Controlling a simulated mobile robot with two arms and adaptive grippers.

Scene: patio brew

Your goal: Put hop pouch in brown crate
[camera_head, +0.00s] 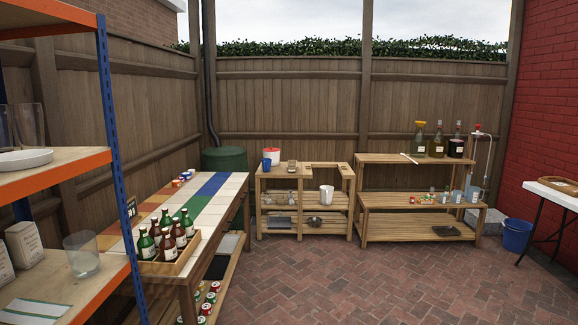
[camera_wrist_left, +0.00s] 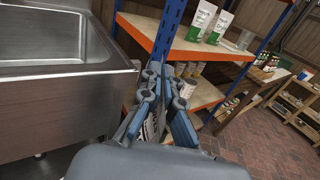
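Two white pouches with green lower parts stand on the orange-edged shelf in the left wrist view, one pouch (camera_wrist_left: 201,20) left of the other (camera_wrist_left: 219,27). Pale pouches (camera_head: 24,245) also show on the shelf in the head view; I cannot read which holds hops. A wooden crate (camera_head: 172,269) of bottles stands on the tiled table, and a brown tray-like crate (camera_head: 562,186) is partly visible on the white table at the right edge. My left gripper (camera_wrist_left: 161,72) is in front of and below the pouch shelf, apart from the pouches; its finger gap is unclear. My right gripper is out of view.
The blue-and-orange rack (camera_head: 108,120) stands close on the left, with a glass (camera_head: 82,254) on its shelf. A steel sink (camera_wrist_left: 65,55) is beside my left gripper. The brick floor (camera_head: 350,275) is clear in the middle. A blue bucket (camera_head: 516,235) stands at right.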

